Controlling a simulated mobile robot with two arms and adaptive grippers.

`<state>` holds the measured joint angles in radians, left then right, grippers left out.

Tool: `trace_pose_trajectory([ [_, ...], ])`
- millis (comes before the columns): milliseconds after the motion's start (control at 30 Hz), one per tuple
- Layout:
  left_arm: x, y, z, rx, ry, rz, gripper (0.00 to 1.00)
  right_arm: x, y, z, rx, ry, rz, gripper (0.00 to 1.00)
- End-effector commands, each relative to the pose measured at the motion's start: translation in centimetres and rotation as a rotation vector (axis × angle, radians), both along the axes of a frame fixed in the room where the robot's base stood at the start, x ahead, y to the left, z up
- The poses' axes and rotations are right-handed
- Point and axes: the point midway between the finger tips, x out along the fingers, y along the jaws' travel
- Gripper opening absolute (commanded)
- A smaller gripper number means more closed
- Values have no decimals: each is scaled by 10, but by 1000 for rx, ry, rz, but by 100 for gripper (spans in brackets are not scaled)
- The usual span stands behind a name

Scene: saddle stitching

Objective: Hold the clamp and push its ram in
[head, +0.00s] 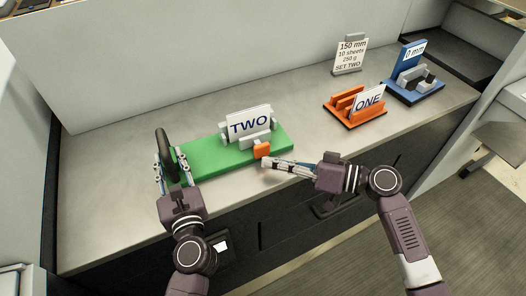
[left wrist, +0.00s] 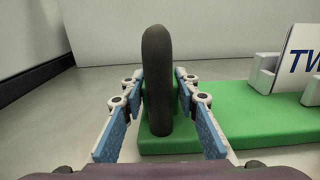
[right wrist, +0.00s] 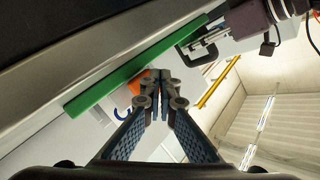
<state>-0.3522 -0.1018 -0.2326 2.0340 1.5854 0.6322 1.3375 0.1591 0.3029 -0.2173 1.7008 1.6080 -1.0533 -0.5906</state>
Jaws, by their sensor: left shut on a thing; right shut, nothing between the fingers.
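The clamp has a green base (head: 205,156) lying on the grey bench. A black upright handle (head: 161,142) stands at its left end, and a card marked TWO (head: 250,122) stands between its grey blocks. The orange ram (head: 262,149) sticks out on the near side, below the card. My left gripper (head: 171,168) is shut on the black handle, which also fills the middle of the left wrist view (left wrist: 157,80). My right gripper (head: 266,163) is shut and empty, its tips just in front of the ram. In the right wrist view the ram (right wrist: 139,83) is partly hidden behind the fingers (right wrist: 159,76).
To the right stand an orange rack (head: 343,117) with a card marked ONE (head: 369,100) and a blue stand (head: 414,91) marked 0 mm. A sign (head: 350,58) with a text card is behind them. A wall closes the back; the bench's front edge is near.

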Motion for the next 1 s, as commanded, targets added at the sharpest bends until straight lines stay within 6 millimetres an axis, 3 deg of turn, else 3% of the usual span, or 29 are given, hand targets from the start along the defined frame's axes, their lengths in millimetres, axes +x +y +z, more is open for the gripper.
trace_pose_trajectory([
  [1000,0,0,0,0,0,-1,0,12,6,0,0,-1,0,0],
])
